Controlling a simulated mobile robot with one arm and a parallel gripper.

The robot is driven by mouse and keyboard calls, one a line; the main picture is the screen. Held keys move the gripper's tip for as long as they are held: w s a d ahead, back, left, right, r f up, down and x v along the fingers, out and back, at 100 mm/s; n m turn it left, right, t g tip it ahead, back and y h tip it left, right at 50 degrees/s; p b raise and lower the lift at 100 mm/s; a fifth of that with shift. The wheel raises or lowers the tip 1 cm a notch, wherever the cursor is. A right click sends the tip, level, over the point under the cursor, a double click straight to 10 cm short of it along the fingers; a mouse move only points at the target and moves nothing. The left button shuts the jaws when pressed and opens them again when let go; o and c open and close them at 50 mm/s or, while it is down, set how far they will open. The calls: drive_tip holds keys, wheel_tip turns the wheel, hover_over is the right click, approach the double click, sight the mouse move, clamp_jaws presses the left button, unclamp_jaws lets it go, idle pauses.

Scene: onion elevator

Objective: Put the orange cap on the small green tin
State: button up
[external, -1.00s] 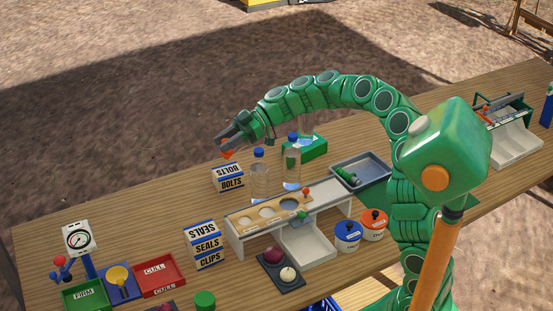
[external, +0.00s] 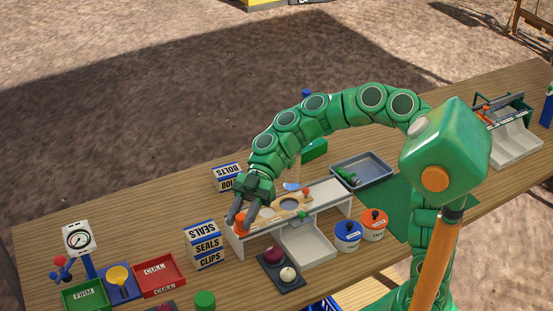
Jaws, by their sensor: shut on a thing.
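My gripper (external: 242,216) is shut on the orange cap (external: 242,225). The cap hangs below the fingertips, in front of the left end of the white bench rack, above the table; I cannot tell whether it touches the rack. A small green cylinder (external: 204,301), which looks like the small green tin, stands upright on the table at the bottom edge of the picture. My gripper is above and to the right of it, clearly apart.
Stacked boxes marked SEALS and CLIPS (external: 204,245) stand just left of my gripper. A dark tray with onions (external: 280,270) is right of the tin. A red CULL tray (external: 160,275) lies left. Blue (external: 347,236) and orange (external: 373,226) lidded jars stand right.

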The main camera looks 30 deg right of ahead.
drive_tip(key=s, duration=0.3)
hover_over(204, 298)
drive_tip(key=shift+n+g, duration=0.3)
wheel_tip(204, 298, down, 26)
drive_tip(key=shift+r, duration=0.25)
drive_tip(key=shift+f, duration=1.25)
drive_tip(key=o, duration=1)
drive_tip(key=shift+f, duration=0.15)
